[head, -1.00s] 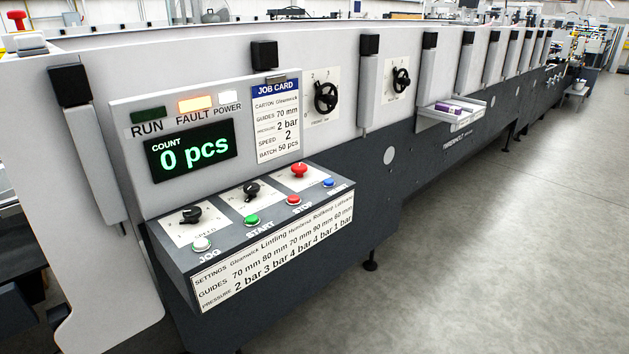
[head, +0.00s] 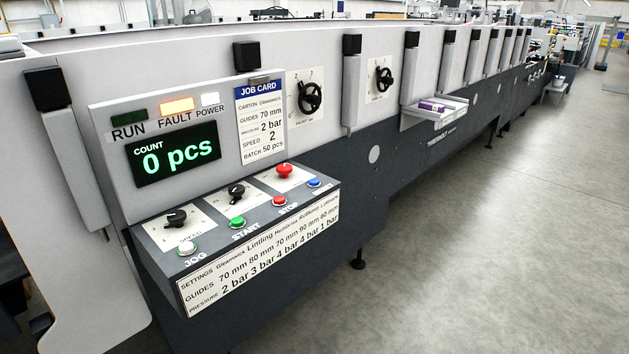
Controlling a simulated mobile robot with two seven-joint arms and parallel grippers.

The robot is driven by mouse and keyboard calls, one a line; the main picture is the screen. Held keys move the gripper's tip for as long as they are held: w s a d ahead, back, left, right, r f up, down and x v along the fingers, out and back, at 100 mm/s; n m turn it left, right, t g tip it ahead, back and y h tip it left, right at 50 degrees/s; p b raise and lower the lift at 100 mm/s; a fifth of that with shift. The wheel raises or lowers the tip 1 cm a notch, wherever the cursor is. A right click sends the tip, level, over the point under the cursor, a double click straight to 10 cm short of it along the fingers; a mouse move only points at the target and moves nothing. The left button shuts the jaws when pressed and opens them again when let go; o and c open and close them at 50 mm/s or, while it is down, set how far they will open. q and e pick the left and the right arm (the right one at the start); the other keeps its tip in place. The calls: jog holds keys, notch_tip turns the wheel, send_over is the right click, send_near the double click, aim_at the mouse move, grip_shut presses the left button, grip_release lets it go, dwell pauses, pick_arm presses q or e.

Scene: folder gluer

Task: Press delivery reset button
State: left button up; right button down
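A grey control panel (head: 164,240) juts from the folder gluer's side at the lower left. A blue button (head: 314,183) sits at its right end; its label is small and partly unreadable. Beside it are a red button (head: 279,201) marked STOP, a green button (head: 236,222) marked START and a pale button (head: 187,248) marked JOG. I cannot pick out a button clearly labelled as the delivery reset. Neither of my grippers is in view.
The display (head: 172,152) reads 0 pcs, and the orange FAULT lamp (head: 177,106) is lit. A red mushroom knob (head: 284,170) stands on the panel. A small tray (head: 421,118) sticks out further along the machine. The concrete floor (head: 500,260) to the right is clear.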

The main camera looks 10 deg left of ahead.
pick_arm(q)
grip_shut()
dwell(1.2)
